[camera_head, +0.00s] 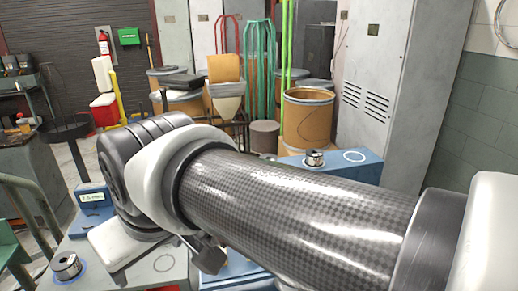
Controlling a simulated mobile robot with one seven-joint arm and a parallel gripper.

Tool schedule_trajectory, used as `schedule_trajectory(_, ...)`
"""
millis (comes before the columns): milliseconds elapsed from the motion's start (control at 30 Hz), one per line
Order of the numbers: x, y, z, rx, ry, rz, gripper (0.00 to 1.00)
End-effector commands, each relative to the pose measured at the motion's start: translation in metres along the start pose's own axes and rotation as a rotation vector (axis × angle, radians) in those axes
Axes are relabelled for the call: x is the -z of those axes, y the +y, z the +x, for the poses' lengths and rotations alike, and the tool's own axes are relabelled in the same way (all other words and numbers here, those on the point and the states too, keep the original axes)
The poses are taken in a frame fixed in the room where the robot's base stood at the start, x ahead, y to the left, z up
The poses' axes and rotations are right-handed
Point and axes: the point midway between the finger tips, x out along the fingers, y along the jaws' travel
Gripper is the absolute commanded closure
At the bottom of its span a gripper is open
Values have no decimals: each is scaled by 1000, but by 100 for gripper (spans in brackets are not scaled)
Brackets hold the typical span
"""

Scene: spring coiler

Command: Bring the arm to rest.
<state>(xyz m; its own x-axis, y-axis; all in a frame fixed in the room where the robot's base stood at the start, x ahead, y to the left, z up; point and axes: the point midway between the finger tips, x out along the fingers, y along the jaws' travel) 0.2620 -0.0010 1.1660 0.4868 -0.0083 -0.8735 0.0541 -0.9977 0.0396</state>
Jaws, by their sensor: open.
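My arm, with a checkered dark tube, stretches from the right edge across the front of the head view to a dark joint at left centre. Beyond that joint, my gripper (163,268) points down over a grey-topped surface. Its white body shows, with dark finger parts below it; the arm partly covers it. The fingers are apart, and I see nothing between them. The fingertips are not clear, and I cannot tell how high they are above the surface.
A metal spool-like part (66,265) stands at lower left, and another (314,158) stands on a blue bench top (375,172) behind my arm. A labelled blue block (92,199) is left of the joint. Barrels (308,122) and a grey cabinet (384,70) stand behind.

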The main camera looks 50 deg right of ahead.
Motion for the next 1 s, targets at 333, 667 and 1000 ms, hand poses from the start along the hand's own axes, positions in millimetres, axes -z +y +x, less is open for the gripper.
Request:
schedule_trajectory(333, -8, 0, 1, 9, -1, 71, 29)
schedule_trajectory(667, 25, 2, -59, 9, 0, 68, 29)
schedule_trajectory(1000, 35, 3, -78, 10, 0, 68, 29)
